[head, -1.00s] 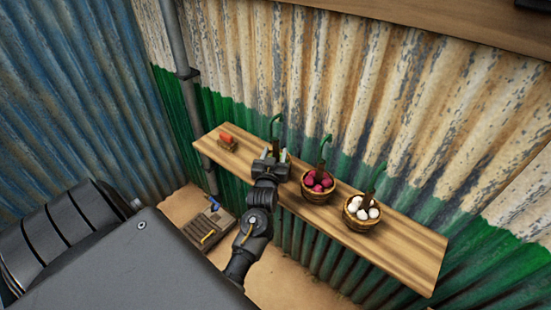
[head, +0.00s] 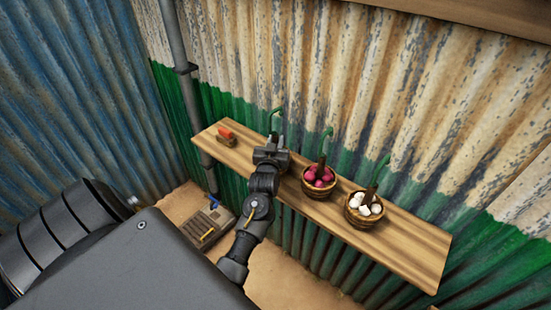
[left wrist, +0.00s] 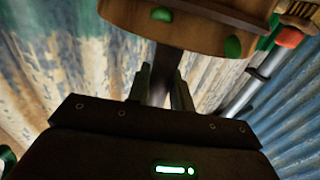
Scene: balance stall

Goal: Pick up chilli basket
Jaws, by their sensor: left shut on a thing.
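The chilli basket stands on the wooden shelf (head: 415,250), mostly hidden behind my left gripper (head: 271,150) in the head view; its green hooked top (head: 274,115) shows above the gripper. In the left wrist view, the wooden chilli basket (left wrist: 195,18) with green chillies fills the top. My left gripper also shows there (left wrist: 160,88), with its fingers shut on the dark upright handle (left wrist: 164,65). I cannot tell whether the basket touches the shelf. My right gripper is out of view.
A basket of dark pink bulbs (head: 319,181) and a basket of white bulbs (head: 363,206) stand to the right. A small block with an orange-red top (head: 226,136) lies at the shelf's left end. Corrugated wall (head: 350,90) rises behind.

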